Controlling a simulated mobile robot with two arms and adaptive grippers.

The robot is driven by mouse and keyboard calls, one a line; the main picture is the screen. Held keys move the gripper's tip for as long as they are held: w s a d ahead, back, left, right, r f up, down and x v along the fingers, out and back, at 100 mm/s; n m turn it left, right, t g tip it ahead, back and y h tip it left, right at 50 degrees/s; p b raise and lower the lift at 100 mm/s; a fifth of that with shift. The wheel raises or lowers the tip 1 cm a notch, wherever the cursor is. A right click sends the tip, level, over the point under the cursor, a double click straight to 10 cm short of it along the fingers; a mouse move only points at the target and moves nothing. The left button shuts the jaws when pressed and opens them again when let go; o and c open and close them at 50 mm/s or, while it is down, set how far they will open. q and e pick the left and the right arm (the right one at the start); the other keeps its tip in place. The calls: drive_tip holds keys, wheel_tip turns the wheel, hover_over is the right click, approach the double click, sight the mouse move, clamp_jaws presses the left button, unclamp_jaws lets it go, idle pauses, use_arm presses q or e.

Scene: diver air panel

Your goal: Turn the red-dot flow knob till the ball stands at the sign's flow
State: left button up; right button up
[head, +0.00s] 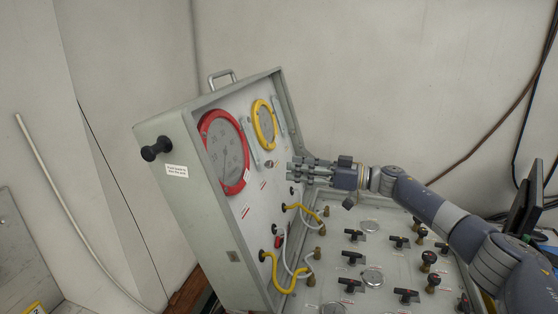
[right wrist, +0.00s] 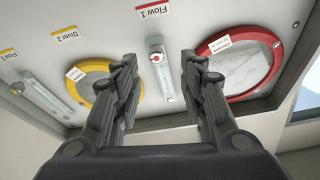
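In the right wrist view, the flow knob with a red dot (right wrist: 156,58) sits on a clear flow tube (right wrist: 167,88) under a red "Flow 1" label (right wrist: 153,11). The ball is too small to make out. My right gripper (right wrist: 159,64) is open, its two fingers apart on either side of the knob and tube in that view, with nothing between them held. In the head view, the right gripper (head: 294,172) is in front of the upright panel (head: 222,205), beside the lower right of the gauges. The sign's flow value is not readable. My left gripper is not in view.
A red-rimmed gauge (head: 224,152) and a yellow-rimmed gauge (head: 264,125) flank the tube. Yellow hoses (head: 284,272) loop out below the gripper. A lower panel (head: 385,262) carries several black valve handles. A monitor (head: 524,208) stands at the far right.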

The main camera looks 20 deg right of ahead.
sight(269, 164)
drive_tip(key=p+x, duration=0.1)
drive_tip(key=x, duration=0.5)
drive_tip(key=shift+w+f+p, duration=0.15)
drive_tip(key=shift+w+p, duration=0.1)
drive_tip(key=shift+p, duration=0.1)
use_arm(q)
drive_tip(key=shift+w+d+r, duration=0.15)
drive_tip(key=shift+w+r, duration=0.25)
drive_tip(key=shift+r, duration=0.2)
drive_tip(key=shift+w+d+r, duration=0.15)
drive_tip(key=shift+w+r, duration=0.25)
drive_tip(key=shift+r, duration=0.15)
use_arm(e)
drive_tip(key=shift+d, duration=0.1)
clamp_jaws()
